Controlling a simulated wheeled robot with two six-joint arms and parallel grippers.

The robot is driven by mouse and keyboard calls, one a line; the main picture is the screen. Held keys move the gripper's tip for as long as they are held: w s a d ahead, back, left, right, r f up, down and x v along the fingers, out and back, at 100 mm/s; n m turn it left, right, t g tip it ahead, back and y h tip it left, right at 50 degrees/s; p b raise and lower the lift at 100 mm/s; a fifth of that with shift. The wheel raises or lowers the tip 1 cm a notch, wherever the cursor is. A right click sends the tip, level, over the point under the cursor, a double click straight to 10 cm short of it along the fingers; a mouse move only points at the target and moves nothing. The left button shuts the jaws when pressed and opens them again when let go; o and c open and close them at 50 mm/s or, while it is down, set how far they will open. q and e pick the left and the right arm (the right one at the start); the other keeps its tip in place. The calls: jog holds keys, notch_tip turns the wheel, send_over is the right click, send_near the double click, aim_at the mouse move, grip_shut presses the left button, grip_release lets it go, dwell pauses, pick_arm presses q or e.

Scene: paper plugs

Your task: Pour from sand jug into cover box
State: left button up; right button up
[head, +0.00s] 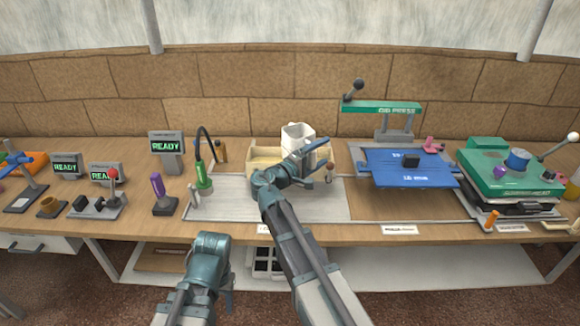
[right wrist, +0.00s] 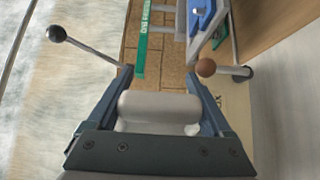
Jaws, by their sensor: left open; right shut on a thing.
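The white sand jug (head: 298,137) is held by my right gripper (head: 318,163) over the right part of a shallow tan box (head: 262,154), likely the cover box. The jug looks tilted, and its contents are hidden. In the right wrist view the jug (right wrist: 158,105) lies between the two fingers of my right gripper (right wrist: 160,88), which are shut on it. The left part of the box shows a pale tan inside; the jug and my right arm hide much of the rest. My left gripper (head: 229,285) is low in front of the bench, open, with nothing seen in it.
A green lamp-like tool (head: 203,180) with a black curved neck stands left of the box. A green press (head: 382,108) with a blue board (head: 410,167) stands to the right.

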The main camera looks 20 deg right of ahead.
jog(key=shift+r, duration=0.2)
notch_tip(320, 180, up, 4)
jog(key=p, duration=0.4)
